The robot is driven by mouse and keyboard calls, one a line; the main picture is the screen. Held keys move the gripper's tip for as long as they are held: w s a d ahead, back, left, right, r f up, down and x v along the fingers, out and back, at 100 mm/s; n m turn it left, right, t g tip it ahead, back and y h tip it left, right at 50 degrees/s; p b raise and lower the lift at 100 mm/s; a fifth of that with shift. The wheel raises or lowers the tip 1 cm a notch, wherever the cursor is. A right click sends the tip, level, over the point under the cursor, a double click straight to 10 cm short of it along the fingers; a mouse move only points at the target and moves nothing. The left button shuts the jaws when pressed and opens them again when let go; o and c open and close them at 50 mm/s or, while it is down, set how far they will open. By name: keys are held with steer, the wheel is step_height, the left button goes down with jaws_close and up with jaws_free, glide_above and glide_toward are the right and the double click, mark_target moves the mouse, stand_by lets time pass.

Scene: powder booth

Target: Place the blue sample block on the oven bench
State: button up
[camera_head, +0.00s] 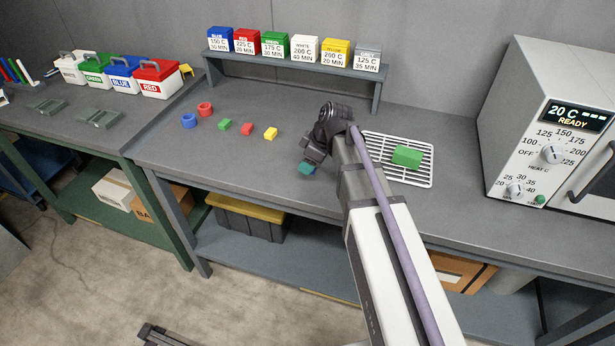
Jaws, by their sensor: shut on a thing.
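My gripper (309,158) is over the front part of the oven bench (240,165), left of the wire rack. The gripper partly hides this block. I cannot tell whether the block touches the bench top or is a little above it. The oven (555,130) stands at the right end of the bench.
A wire rack (378,142) holds a larger green block (407,156). Behind is a shelf (290,64) of labelled boxes.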

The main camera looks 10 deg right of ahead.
mark_target(309, 181)
step_height(309, 181, down, 5)
steer(key=b, duration=0.4)
steer(key=shift+f, duration=0.2)
steer(key=shift+r+p, duration=0.3)
steer(key=shift+p, duration=0.05)
steer(key=shift+f, duration=0.1)
steer(key=o, duration=0.5)
steer(key=shift+f, duration=0.15)
steer(key=shift+c, duration=0.2)
steer(key=o, duration=0.5)
